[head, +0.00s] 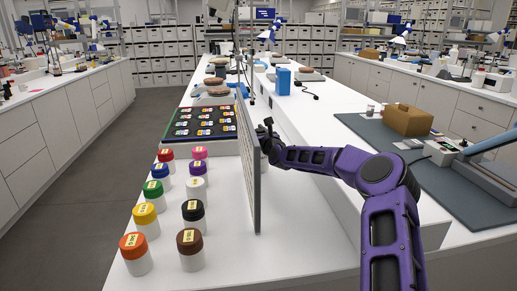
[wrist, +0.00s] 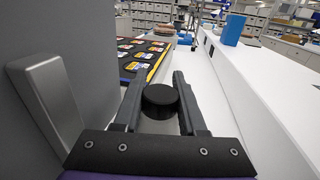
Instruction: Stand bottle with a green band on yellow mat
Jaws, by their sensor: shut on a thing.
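My gripper (wrist: 161,85) is shut on a black-capped bottle (wrist: 160,100), whose round cap shows between the two fingers in the wrist view. The bottle's body is hidden below the cap, so I cannot see any green band on it. In the head view my gripper (head: 266,132) is beside the right face of an upright grey panel, partly hidden by it. I cannot make out a yellow mat in either view; only a thin yellow strip shows along the edge of the dark tray in the wrist view.
The tall grey panel (head: 247,160) stands close on my gripper's left. Left of it are several jars with coloured lids, such as a green-lidded jar (head: 153,194), and a dark tray (head: 168,133) of labelled items. A blue box (head: 283,81) stands farther back. White bench lies clear ahead.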

